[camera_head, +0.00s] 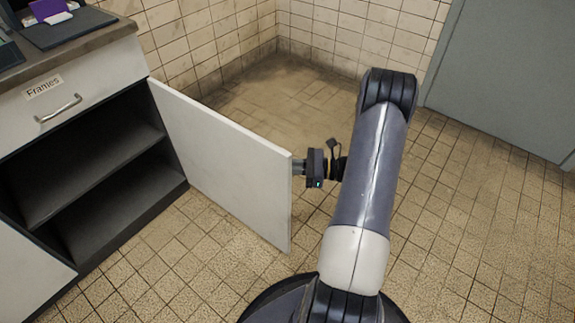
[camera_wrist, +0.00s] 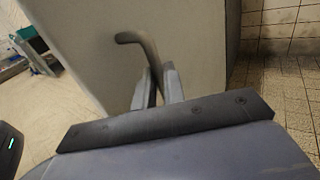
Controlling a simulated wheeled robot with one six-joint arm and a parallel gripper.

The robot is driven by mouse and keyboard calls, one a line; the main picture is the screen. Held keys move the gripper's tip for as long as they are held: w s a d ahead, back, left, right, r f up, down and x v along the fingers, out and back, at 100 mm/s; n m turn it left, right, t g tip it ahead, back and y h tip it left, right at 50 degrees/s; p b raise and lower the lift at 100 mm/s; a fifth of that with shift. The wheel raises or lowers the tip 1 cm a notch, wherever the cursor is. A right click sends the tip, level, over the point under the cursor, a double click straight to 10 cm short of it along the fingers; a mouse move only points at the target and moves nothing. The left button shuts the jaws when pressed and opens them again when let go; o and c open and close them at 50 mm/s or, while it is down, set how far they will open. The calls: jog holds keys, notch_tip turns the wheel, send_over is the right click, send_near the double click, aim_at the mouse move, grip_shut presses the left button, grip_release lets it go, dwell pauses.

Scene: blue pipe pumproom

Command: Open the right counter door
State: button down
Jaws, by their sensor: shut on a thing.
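The right counter door (camera_head: 225,160) is a white panel standing swung wide open from the counter's right side, in the head view. My gripper (camera_head: 298,168) is at the door's free edge, on its far face. In the wrist view the door's outer face (camera_wrist: 95,40) fills the upper middle. A dark bar handle (camera_wrist: 146,68) stands out from it. My gripper's fingers (camera_wrist: 158,88) are shut on this handle. In the head view the handle is hidden behind the door.
The counter (camera_head: 75,85) has an open dark interior with a shelf (camera_head: 95,165). A drawer labelled "Frames" (camera_head: 60,100) is above it, shut. Tiled floor (camera_head: 470,220) is clear to the right. A tiled wall (camera_head: 215,35) and a grey door (camera_head: 510,75) are behind.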

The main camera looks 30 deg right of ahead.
jog(key=shift+w+a, duration=0.1)
jog(key=shift+w, duration=0.05)
jog(key=c, duration=1.5)
grip_release()
jog(key=p+v, duration=0.2)
jog(key=v, duration=0.8)
jog(key=shift+s+d, duration=0.25)
jog(key=shift+d, duration=0.05)
